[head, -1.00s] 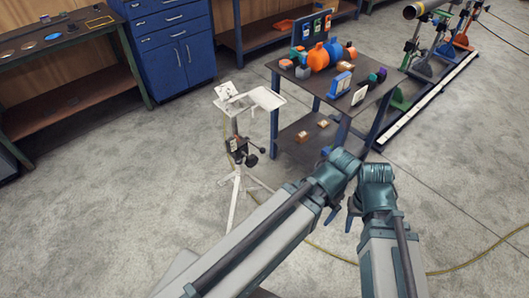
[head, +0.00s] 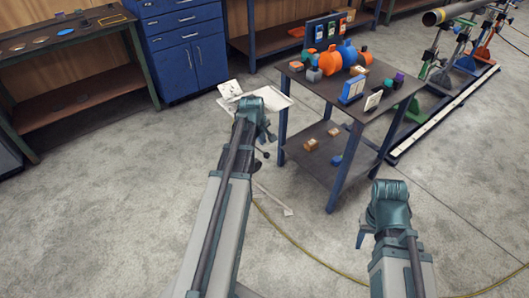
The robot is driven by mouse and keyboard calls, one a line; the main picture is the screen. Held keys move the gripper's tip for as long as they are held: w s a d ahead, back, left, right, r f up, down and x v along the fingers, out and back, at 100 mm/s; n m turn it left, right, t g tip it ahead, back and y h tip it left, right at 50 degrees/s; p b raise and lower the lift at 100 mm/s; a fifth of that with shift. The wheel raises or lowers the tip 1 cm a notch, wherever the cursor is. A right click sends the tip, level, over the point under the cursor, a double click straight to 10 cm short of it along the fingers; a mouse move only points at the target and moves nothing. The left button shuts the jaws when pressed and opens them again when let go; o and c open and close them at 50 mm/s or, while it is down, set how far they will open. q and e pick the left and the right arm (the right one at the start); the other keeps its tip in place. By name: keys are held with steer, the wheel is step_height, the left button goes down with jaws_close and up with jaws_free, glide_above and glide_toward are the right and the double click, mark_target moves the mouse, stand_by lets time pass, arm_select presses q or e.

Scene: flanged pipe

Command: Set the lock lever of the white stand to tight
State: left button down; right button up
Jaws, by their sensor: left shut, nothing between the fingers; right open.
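The white stand (head: 276,102) is left of the workbench, its tray top showing past my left arm. One pale leg (head: 275,201) shows on the floor. The stand's column and clamp are mostly hidden behind my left arm. A small dark knob or lever end (head: 265,153) shows just right of the arm; I cannot tell the lock lever's setting. My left gripper (head: 268,136) is at the stand, close to its column, shut and empty, its fingers mostly hidden; contact cannot be told. My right gripper (head: 362,238) is open and empty above the floor, right of the stand.
The dark workbench (head: 318,158) holds orange and blue parts and small boxes, close to the stand's right. A blue cabinet (head: 185,50) stands behind. A yellow cable (head: 300,246) crosses the floor. Floor left of the stand is clear.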

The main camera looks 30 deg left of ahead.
arm_select(q)
steer(key=a, duration=0.1)
steer(key=a+n, duration=0.1)
steer(key=a, duration=0.1)
steer(key=a+n, duration=0.1)
steer(key=a, duration=0.1)
steer(key=shift+w+a+f, duration=0.15)
steer(key=shift+w+f, duration=0.05)
steer(key=shift+w, duration=0.15)
steer(key=shift+f+b, duration=0.1)
steer(key=shift+b, duration=0.25)
steer(key=b, duration=1)
glide_toward(259, 149)
step_height(259, 149, down, 2)
steer(key=shift+s+d+f+b, duration=0.1)
steer(key=shift+d+f+b, duration=0.65)
steer(key=shift+d+f, duration=0.4)
steer(key=shift+d, duration=0.25)
